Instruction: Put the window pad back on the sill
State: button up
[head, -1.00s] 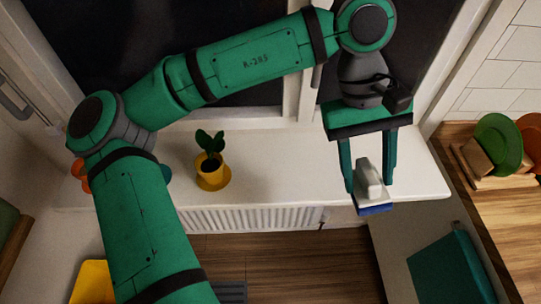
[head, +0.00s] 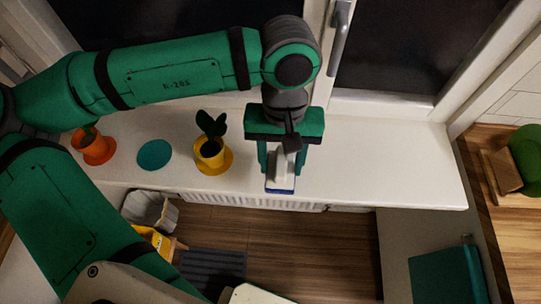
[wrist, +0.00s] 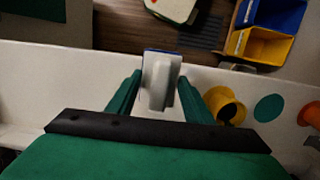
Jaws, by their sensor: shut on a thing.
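The window pad (head: 281,184) is a white-handled block with a blue face, and it also shows in the wrist view (wrist: 160,82). My gripper (head: 283,164) is shut on the pad's pale handle. In the head view the pad appears at the front edge of the white sill (head: 400,168), just right of the potted plant; I cannot tell whether it touches the sill. In the wrist view (wrist: 155,95) the fingers stand on both sides of the handle, and the blue face points away from my wrist. The sill's right part is bare.
A plant in a yellow pot (head: 211,154) stands close left of my gripper. A teal disc (head: 154,155) and an orange pot (head: 92,147) lie farther left on the sill. Green plates in a rack (head: 522,160) stand on the wooden counter at right.

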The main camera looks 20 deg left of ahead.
aim_at(269, 151)
jog(key=w+a+f, duration=0.1)
jog(key=f, duration=0.1)
jog(key=w+a+f, duration=0.1)
jog(key=w+a, duration=0.1)
jog(key=w+a+f, duration=0.1)
jog(key=f, duration=0.1)
jog(key=shift+w+a+f, duration=0.25)
jog(key=shift+w+f, duration=0.05)
jog(key=shift+w+a+f, duration=0.2)
jog(key=shift+f, duration=0.2)
jog(key=shift+w+a+f, duration=0.15)
jog(key=shift+w+f, duration=0.05)
jog(key=shift+f, duration=0.15)
jog(key=shift+a+f, duration=0.15)
jog(key=shift+f, duration=1.45)
jog(key=o, duration=1)
jog(key=shift+w, duration=0.1)
notch_tip(269, 151, up, 12)
jog(key=w, duration=0.1)
jog(key=shift+a, duration=0.2)
jog(key=shift+w, duration=0.15)
